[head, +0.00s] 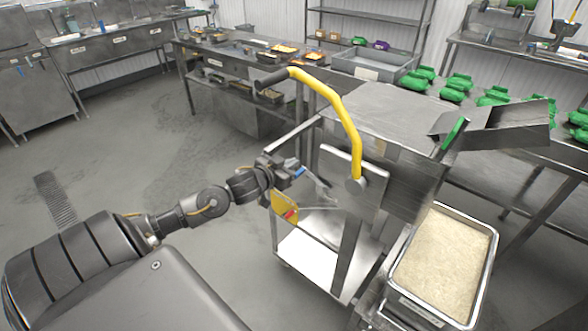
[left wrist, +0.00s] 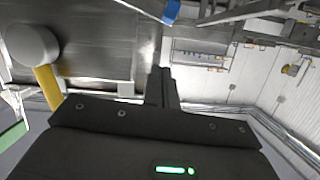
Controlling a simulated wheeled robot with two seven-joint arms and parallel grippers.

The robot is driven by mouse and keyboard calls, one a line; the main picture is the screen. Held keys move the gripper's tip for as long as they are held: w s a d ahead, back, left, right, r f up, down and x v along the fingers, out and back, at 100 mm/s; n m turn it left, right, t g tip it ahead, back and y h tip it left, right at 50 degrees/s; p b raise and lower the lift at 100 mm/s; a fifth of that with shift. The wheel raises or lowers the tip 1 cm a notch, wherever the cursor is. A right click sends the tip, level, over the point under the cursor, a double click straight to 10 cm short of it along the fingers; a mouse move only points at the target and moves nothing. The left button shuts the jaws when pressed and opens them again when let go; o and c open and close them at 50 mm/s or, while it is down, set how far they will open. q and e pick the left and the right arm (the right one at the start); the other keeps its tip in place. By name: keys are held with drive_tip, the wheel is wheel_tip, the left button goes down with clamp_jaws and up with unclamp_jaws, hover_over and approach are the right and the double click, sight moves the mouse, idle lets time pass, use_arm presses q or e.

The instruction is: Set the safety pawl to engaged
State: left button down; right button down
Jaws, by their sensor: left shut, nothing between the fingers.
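A small part with a blue end (head: 300,172), which may be the safety pawl, sits on the left side of the steel machine (head: 380,108). In the left wrist view a blue piece (left wrist: 172,11) shows at the top edge, beyond my fingertips. My left gripper (head: 290,176) is shut and empty, close beside the blue end; I cannot tell whether they touch. It also shows in the left wrist view (left wrist: 161,72). A yellow plate with a red mark (head: 282,203) hangs just below the gripper. Whether the pawl is engaged cannot be told. My right gripper is out of view.
A yellow crank (head: 345,115) with a black grip arches above my left gripper. A steel pan of rice (head: 489,265) stands at the lower right. Green items (head: 455,86) lie on the right-hand table. Floor to the left is clear.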

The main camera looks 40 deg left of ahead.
use_arm(q)
drive_tip(key=shift+w+a+f+p, duration=0.15)
drive_tip(key=shift+w+f, duration=0.25)
drive_tip(key=shift+f, duration=0.35)
drive_tip(key=shift+w+a+f+p, duration=0.1)
drive_tip(key=shift+w+f+p, duration=0.2)
drive_tip(key=shift+f, duration=0.5)
drive_tip(key=shift+w+a+f+p, duration=0.1)
drive_tip(key=shift+w+f, duration=0.35)
drive_tip(key=shift+f, duration=0.3)
drive_tip(key=shift+d, duration=0.1)
